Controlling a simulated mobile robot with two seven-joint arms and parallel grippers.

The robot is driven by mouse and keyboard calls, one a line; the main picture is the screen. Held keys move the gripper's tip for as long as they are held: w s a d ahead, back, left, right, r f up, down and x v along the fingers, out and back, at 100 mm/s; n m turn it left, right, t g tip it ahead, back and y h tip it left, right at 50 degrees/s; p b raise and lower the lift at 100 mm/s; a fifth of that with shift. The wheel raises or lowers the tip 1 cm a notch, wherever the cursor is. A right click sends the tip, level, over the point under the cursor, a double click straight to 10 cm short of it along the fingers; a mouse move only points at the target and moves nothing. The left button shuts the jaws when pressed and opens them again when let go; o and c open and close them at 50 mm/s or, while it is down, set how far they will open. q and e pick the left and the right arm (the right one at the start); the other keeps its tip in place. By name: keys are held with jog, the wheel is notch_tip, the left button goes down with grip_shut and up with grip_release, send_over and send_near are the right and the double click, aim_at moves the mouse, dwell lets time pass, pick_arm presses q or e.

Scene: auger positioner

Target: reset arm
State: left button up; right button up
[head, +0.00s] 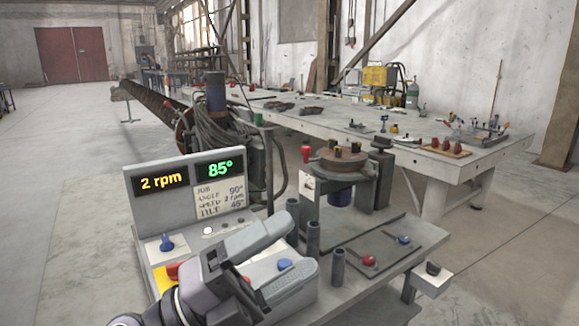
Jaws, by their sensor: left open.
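My left gripper (300,248) is open and empty in the lower middle of the head view. It hovers over or in front of the control panel (148,215), and I cannot tell whether it touches it. The panel's displays read 2 rpm (161,181) and 85° (220,169). A job card (222,196) lists angle 90°, speed 2 rpm and tilt 45°. A blue knob (167,243) sits at the panel's left. The positioner's round table (340,161) stands behind. My right gripper is not in view.
Dark upright posts (312,240) stand right of my gripper. A long workbench (470,165) with tools stands behind. Open floor lies at the left.

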pick_arm(q)
jog(key=w+a+f+n+t+y, duration=0.35)
jog(key=a+n+t+y, duration=0.45)
jog(key=n, duration=0.4)
jog(key=w+a+f+n+t+y, duration=0.2)
jog(key=a+f+n+t+y, duration=0.4)
jog(key=n+y, duration=0.5)
jog(key=s+a+f+n+g+y, duration=0.4)
jog(key=a+f+n+g, duration=0.3)
jog(key=f, duration=0.4)
jog(key=s+a+f+g+h, duration=0.2)
jog(key=s+f+g, duration=1.05)
jog(key=s, duration=0.65)
jog(key=w+d+f+t+h+p, duration=0.1)
jog(key=w+d+f+t+p, duration=0.1)
jog(key=w+f+t, duration=0.4)
jog(key=shift+w+d+f+t+h+p, duration=0.15)
jog(key=shift+d+f+t+h+p, duration=0.2)
jog(key=shift+d+f+t, duration=0.55)
jog(key=shift+a+f+t, duration=0.2)
jog(key=shift+t, duration=0.05)
